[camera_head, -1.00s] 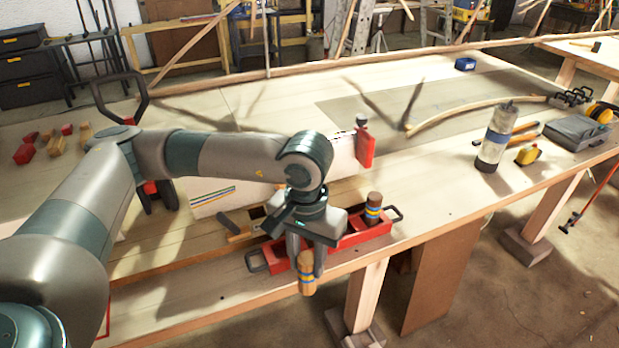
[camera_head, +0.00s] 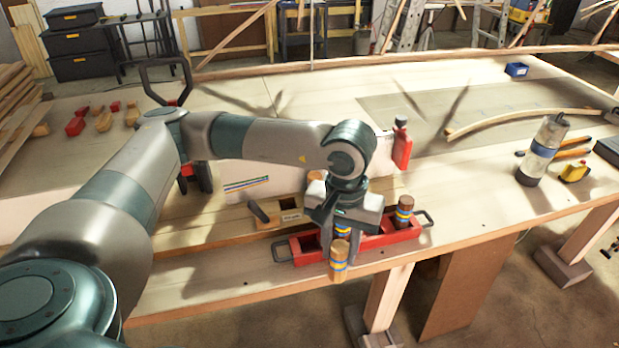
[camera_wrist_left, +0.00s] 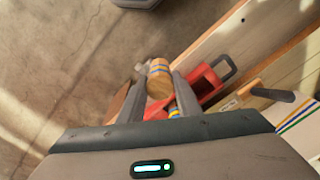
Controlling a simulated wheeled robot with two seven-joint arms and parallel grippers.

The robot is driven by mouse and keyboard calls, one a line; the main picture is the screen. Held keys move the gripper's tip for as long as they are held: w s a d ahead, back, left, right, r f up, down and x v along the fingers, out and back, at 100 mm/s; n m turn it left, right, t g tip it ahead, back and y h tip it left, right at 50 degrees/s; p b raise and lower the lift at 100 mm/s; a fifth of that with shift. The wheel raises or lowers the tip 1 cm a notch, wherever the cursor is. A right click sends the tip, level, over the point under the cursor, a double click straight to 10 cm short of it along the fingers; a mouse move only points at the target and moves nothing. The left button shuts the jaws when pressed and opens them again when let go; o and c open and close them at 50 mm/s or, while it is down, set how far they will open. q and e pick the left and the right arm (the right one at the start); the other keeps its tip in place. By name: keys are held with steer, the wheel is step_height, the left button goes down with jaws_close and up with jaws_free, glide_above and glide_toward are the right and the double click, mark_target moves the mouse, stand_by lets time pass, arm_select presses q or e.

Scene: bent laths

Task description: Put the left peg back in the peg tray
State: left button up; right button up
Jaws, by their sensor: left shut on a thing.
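My left gripper (camera_head: 340,250) points down at the bench's front edge, shut on a wooden peg (camera_head: 339,262) with blue and yellow bands. In the left wrist view the peg (camera_wrist_left: 159,78) sits between the two fingers, with floor behind it. The red peg tray (camera_head: 306,250) lies along the front edge, partly hidden by the gripper. The held peg appears in front of the tray's left half; its gap to the tray is unclear. A second banded peg (camera_head: 404,212) stands upright at the tray's right end. My right gripper is not in view.
A wooden block with a dark-handled tool (camera_head: 258,211) lies behind the tray. A red bottle (camera_head: 402,145) stands farther back, and a grey canister (camera_head: 541,152) to the right. A bent lath (camera_head: 520,118) lies on the bench. The bench is fairly clear right of the tray.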

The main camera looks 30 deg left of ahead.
arm_select(q)
steer(key=w+a+r+n+p, duration=0.2)
steer(key=a+r+n+p, duration=0.2)
steer(key=n, duration=0.9)
steer(key=w+a+r+n+p, duration=0.2)
steer(key=a+r+n+p, duration=0.3)
steer(key=n, duration=0.9)
steer(key=shift+w+a+n+p, duration=0.2)
steer(key=shift+a+n+p, duration=0.1)
steer(key=shift+a+p, duration=0.4)
steer(key=shift+d, duration=0.15)
steer(key=shift+f, duration=0.15)
step_height(320, 180, down, 8)
steer(key=b, duration=0.4)
steer(key=shift+f, duration=0.15)
